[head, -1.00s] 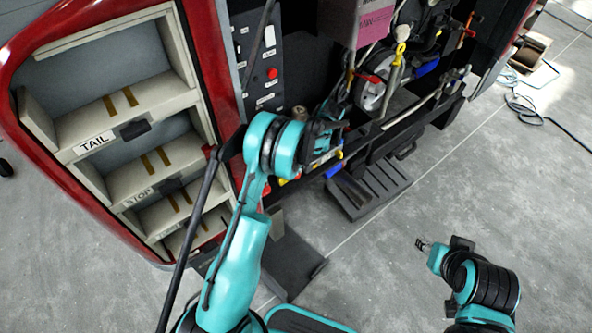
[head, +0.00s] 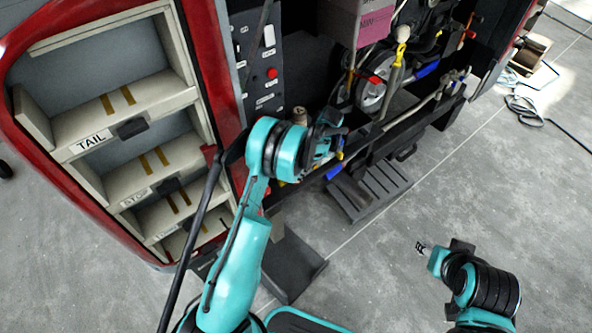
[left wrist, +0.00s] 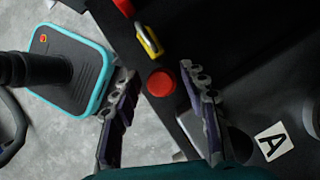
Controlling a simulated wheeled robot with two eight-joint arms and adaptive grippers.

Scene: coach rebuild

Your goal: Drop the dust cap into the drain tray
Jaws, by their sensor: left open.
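A round red cap (left wrist: 161,83), which looks like the dust cap, shows in the left wrist view at a dark ledge's edge. It appears between the fingers of my left gripper (left wrist: 160,72), which is open; I cannot tell how far beyond the fingertips it lies. In the head view my left gripper (head: 328,138) is at the coach's lower side, and its wrist hides what is behind. A dark slatted piece (head: 372,188) sits low below the coach; I cannot tell if it is the drain tray. My right gripper (head: 422,248) is over the floor, its fingers too small to read.
A yellow-and-grey part (left wrist: 149,40) is close to the cap. A dark flat plate (head: 290,268) lies below the cabinet of shelves (head: 130,120).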

